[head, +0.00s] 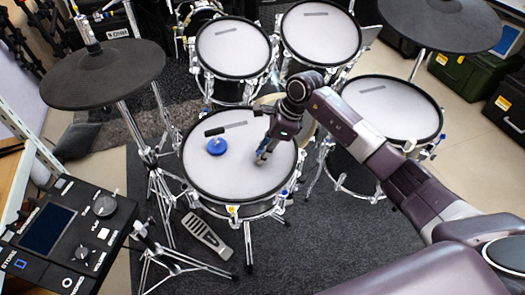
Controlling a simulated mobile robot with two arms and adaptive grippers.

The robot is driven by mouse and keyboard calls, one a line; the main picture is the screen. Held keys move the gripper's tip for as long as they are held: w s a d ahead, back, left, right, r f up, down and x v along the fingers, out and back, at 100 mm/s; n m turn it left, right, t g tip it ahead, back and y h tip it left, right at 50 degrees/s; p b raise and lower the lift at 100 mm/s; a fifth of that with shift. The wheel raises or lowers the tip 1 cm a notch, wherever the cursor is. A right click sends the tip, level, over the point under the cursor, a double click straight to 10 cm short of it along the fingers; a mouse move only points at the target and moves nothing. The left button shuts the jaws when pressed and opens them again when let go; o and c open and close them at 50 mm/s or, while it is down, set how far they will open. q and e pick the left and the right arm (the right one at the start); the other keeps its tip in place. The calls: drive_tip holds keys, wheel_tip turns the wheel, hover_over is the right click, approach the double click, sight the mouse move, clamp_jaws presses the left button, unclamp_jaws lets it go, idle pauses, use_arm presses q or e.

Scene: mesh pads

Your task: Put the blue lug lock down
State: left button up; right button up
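My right gripper (263,157) points down over the white head of the front snare-like drum (235,175), right of its middle. Its fingers look close together, but they are too small to tell whether they are shut or hold anything. A round blue piece (216,147) with a small peg lies on the same drumhead, left of the gripper and apart from it. A small blue piece (284,191) sits at the drum's front right rim; I cannot tell which blue piece is the lug lock. My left gripper is not in view.
A small black bar (214,132) lies on the drumhead. A yellow piece (233,210) is on the front rim. Other drums (233,47) stand behind and right (392,105). Dark cymbal pads (103,75) are left and upper right (440,22). A drum module (65,235) is front left.

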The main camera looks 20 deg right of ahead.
drive_tip(key=shift+o, duration=0.9)
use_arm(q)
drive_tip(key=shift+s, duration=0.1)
use_arm(e)
drive_tip(key=shift+r, duration=0.1)
drive_tip(key=shift+p+v, duration=0.3)
drive_tip(key=shift+v, duration=0.85)
use_arm(q)
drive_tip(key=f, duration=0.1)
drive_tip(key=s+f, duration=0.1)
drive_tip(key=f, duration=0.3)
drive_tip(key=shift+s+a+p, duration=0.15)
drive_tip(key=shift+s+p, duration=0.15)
drive_tip(key=shift+p, duration=0.1)
use_arm(e)
drive_tip(key=v, duration=1)
